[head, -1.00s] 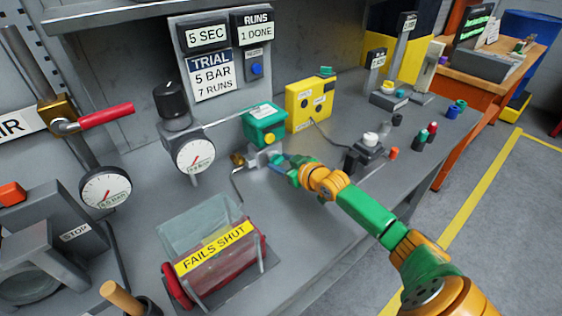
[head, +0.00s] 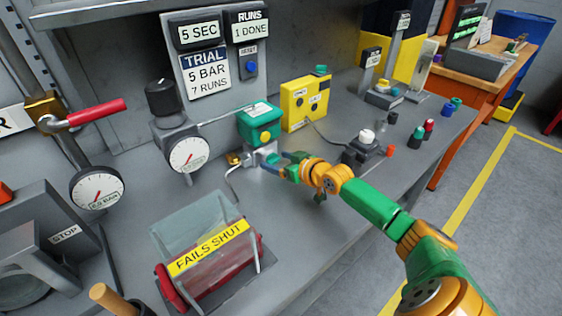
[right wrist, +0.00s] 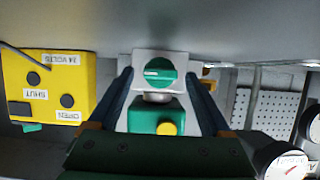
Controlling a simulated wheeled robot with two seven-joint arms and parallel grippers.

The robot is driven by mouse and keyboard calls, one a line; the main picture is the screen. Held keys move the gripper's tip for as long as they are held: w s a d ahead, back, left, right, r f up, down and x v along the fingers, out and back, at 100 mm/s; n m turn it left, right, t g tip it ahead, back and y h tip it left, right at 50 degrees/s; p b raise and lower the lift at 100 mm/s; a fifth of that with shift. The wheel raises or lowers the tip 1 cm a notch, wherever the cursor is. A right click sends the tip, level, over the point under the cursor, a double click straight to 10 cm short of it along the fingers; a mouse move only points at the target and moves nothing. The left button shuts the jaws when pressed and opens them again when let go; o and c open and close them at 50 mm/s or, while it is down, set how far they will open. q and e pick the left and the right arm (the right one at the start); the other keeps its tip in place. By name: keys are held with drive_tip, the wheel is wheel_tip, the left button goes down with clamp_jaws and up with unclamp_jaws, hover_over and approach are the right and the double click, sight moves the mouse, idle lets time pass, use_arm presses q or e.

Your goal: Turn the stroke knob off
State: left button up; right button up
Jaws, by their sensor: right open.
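A round green knob (right wrist: 160,72) with a white pointer mark sits on the face of a silver block (right wrist: 140,58), in the right wrist view. The mark lies nearly level in that picture. No stroke label is readable on it. A green actuator box (right wrist: 146,115) with a yellow dome joins the block; the box also shows in the head view (head: 255,128). My right gripper (right wrist: 165,78) is open, one dark finger on each side of the knob with gaps beside it. In the head view, my right gripper (head: 278,160) is close in front of the silver block. My left gripper is not in view.
A yellow box (head: 305,102) marked OPEN, SHUT and 24 VOLTS stands beside the actuator. A pressure gauge (head: 188,155) with a black knob (head: 163,97) is to its left. A FAILS SHUT assembly (head: 208,250) sits in front. A black-based white button (head: 366,137) is right.

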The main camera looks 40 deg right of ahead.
drive_tip(key=p+v, duration=0.1)
drive_tip(key=v, duration=0.6)
drive_tip(key=shift+w, duration=0.1)
drive_tip(key=shift+r, duration=0.15)
